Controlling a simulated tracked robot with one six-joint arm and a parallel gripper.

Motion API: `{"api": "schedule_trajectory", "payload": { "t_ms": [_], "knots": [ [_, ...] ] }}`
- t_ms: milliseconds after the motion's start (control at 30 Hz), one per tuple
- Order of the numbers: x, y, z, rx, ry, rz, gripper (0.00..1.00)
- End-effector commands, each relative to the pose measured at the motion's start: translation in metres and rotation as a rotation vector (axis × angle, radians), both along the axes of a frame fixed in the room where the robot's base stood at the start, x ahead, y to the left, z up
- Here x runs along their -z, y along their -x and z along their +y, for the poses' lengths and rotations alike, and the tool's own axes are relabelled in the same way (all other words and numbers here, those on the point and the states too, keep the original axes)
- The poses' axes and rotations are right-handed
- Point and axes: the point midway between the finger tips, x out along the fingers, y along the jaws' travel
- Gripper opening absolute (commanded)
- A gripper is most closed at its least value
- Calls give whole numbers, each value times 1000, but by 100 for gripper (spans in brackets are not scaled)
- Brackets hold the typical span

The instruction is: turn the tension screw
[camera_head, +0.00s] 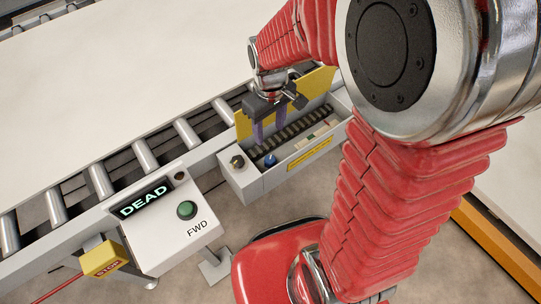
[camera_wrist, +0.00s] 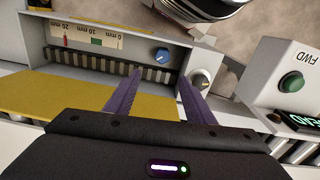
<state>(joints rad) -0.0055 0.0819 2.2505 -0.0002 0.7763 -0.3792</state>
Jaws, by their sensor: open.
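An open grey box (camera_head: 255,188) on the side of the conveyor holds a dark ribbed strip (camera_head: 300,130). A blue knob (camera_head: 270,160) sits inside the box; it also shows in the wrist view (camera_wrist: 161,54). A round metal knob (camera_head: 237,162) is at the box's end, also in the wrist view (camera_wrist: 200,79). I cannot tell for sure which is the tension screw. A scale (camera_wrist: 88,34) reads 20, 10 and 0 mm, with a red pointer near 20 and a green mark near 10. My gripper (camera_wrist: 160,76) is open and empty over the box, purple fingers apart.
A raised yellow lid (camera_head: 316,86) stands behind my gripper. A control panel (camera_head: 180,240) left of the box has a green FWD button (camera_head: 186,209) and a display reading DEAD (camera_head: 143,199). A yellow STOP box (camera_head: 103,259) is at lower left. Rollers (camera_head: 145,152) run behind.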

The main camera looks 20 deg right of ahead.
Motion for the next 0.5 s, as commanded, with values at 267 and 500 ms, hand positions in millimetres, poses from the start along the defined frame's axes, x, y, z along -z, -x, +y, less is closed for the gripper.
{"api": "schedule_trajectory", "payload": {
  "t_ms": [267,500],
  "knots": [
    [-3,5,0,362,-7,26,49],
    [-3,7,1,475,-8,33,49]
  ]
}}
